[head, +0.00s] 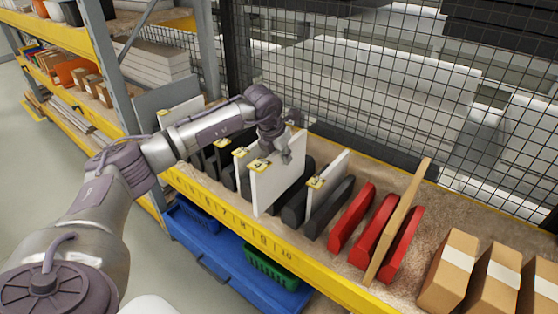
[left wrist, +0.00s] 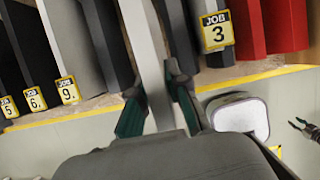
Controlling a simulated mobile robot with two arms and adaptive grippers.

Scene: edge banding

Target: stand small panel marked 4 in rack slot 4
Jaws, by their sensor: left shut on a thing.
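My left gripper (head: 284,143) is shut on a white panel (head: 278,186) with a yellow tag at its front top corner; the tag's number is too small to read. The panel is upright among the rack's dark dividers, its lower front corner near the yellow rail (head: 235,226). I cannot tell whether its bottom touches the rack. In the left wrist view the panel (left wrist: 144,40) shows edge-on between the two fingers. What looks like my right gripper (left wrist: 300,125) is small at the right of that view, its fingers apart.
Another white panel (head: 327,182) tagged 3 (left wrist: 216,32) stands on one side; panels tagged 5, 6 and 9 (left wrist: 68,90) stand on the other. Red dividers (head: 352,217), a tan board (head: 398,222) and cardboard boxes (head: 448,270) are farther right. Wire mesh (head: 400,90) closes the back.

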